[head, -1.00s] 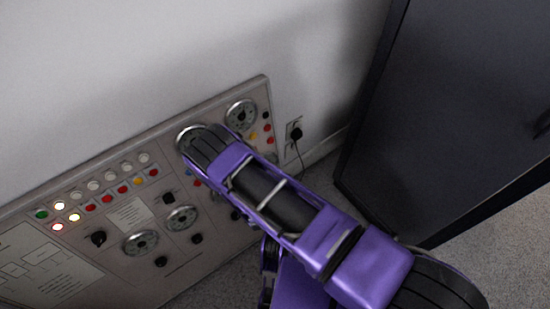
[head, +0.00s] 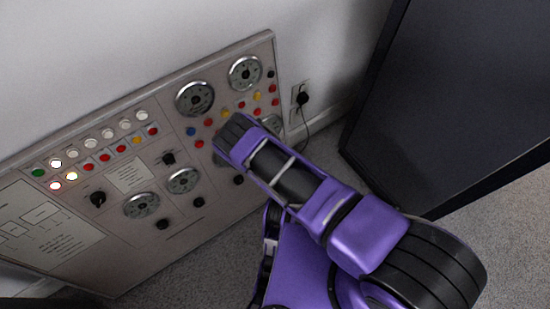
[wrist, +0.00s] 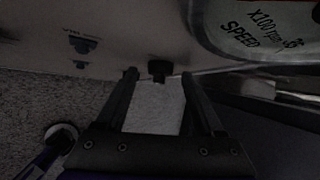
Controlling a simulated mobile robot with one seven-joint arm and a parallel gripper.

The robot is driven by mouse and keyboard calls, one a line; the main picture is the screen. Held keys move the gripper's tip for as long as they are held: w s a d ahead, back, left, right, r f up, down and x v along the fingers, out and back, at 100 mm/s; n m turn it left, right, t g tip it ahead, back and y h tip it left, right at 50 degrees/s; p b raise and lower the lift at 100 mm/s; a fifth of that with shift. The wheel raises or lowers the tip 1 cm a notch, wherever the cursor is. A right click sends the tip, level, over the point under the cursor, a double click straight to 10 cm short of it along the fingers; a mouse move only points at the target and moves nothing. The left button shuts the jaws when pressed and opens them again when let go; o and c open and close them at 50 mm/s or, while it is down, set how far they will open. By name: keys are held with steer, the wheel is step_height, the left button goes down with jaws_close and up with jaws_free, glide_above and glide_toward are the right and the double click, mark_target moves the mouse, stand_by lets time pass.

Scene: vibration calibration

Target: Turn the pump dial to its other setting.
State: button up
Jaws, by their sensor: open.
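In the wrist view my gripper (wrist: 159,76) is open, with its two dark fingers apart and pointing at the panel. A small black knob (wrist: 159,69) shows between the fingertips; I cannot tell whether they touch it. Another black knob (wrist: 82,45) is to its left. In the head view the grey control panel (head: 60,205) carries several black knobs, including a pointer knob (head: 98,198), one higher up (head: 168,158) and one beside my arm (head: 238,180). No readable label shows which is the pump dial. My purple arm hides the gripper in the head view.
A round gauge marked SPEED (wrist: 255,32) is close to the right finger in the wrist view. The panel also has large silver gauges (head: 195,98) and rows of coloured lamps. A dark cabinet (head: 460,90) stands to the right, near a wall socket with a plug (head: 302,98).

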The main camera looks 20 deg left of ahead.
jaws_close()
stand_by(1.4)
jaws_free()
steer(key=shift+r, duration=0.1)
steer(key=p+v, duration=0.4)
steer(key=v, duration=1.3)
steer(key=shift+p, duration=0.4)
steer(key=shift+s+r, duration=0.1)
steer(key=shift+r, duration=0.05)
